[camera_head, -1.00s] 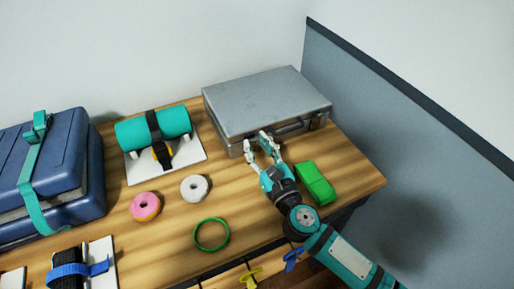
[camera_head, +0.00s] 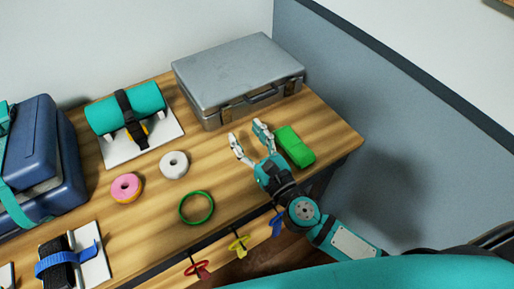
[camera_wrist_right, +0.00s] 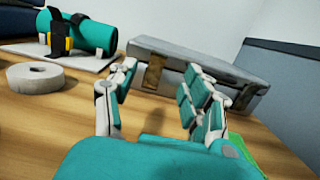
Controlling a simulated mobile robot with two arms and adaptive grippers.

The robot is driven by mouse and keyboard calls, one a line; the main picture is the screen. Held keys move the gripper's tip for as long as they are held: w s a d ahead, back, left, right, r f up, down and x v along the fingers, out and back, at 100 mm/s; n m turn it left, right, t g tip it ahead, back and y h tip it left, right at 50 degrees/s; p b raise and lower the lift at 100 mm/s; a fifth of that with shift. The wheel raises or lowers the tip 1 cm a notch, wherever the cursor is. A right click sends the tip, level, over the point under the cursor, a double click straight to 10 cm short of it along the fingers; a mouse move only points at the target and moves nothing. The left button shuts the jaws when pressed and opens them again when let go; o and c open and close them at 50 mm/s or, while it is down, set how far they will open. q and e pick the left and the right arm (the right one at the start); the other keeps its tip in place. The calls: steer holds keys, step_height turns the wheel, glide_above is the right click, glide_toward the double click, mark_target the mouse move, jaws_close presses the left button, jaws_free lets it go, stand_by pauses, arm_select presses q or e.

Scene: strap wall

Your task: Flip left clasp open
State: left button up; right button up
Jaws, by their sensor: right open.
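A closed grey metal case (camera_head: 235,75) stands at the back right of the table; it also shows in the right wrist view (camera_wrist_right: 195,62). Its front has a dark handle and two brass clasps. The left clasp (camera_head: 227,113) shows in the right wrist view (camera_wrist_right: 153,74) between my finger tips and looks flat against the front. The right clasp (camera_wrist_right: 244,96) is partly behind a finger. My right gripper (camera_head: 249,131) is open and empty, in front of the case and apart from it; its fingers fill the right wrist view (camera_wrist_right: 157,88). My left gripper is not seen.
A green block (camera_head: 294,146) lies just right of my right gripper. A white ring (camera_head: 174,165), a pink donut (camera_head: 126,188) and a green ring (camera_head: 197,208) lie left. A strapped teal roll (camera_head: 125,108) and a blue case (camera_head: 40,150) stand further left. A wall panel closes the right side.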

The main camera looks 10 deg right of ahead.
steer(key=v, duration=0.5)
steer(key=shift+s, duration=0.15)
stand_by(0.3)
